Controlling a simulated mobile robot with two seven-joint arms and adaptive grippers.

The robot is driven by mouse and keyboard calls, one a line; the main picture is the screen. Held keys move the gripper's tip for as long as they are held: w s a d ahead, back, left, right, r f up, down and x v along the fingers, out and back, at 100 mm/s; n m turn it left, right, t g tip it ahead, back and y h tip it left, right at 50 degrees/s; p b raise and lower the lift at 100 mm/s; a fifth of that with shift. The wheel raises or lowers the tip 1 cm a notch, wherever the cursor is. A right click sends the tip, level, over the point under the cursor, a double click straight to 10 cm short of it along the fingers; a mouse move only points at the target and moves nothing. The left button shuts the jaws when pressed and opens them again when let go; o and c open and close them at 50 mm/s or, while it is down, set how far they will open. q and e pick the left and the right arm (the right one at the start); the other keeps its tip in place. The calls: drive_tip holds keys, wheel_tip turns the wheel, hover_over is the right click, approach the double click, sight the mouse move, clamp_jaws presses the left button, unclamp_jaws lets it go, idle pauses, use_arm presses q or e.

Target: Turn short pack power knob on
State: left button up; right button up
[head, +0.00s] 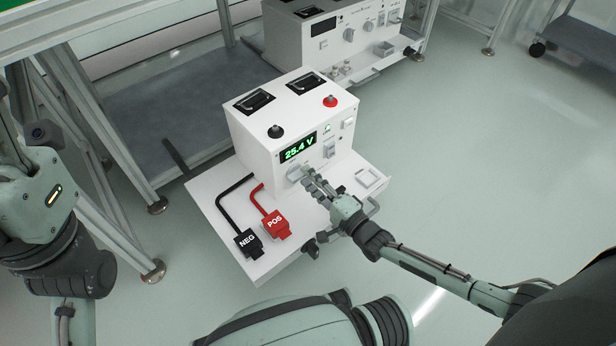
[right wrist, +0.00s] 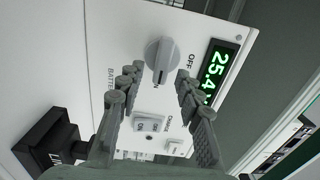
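The white power pack (head: 262,150) stands on a white cart, its green display (head: 299,148) lit and reading 25.4 V. The display also shows in the right wrist view (right wrist: 217,72). The grey power knob (right wrist: 162,61) is on the pack's front panel, with an OFF label at its right. Its handle runs roughly up-down in the right wrist view. My right gripper (head: 313,182) is at the front panel. In the right wrist view it is open (right wrist: 158,82), its fingers on either side of the knob's lower end, with visible gaps. My left gripper is out of view.
Black NEG (head: 247,243) and red POS (head: 275,225) cable plugs lie on the cart's front shelf (head: 262,266). A white rocker switch (right wrist: 149,123) sits below the knob in the right wrist view. A second pack (head: 350,32) stands behind.

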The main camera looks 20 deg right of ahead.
drive_tip(key=v, duration=0.6)
drive_tip(key=shift+s, duration=0.2)
drive_tip(key=shift+s+d, duration=0.1)
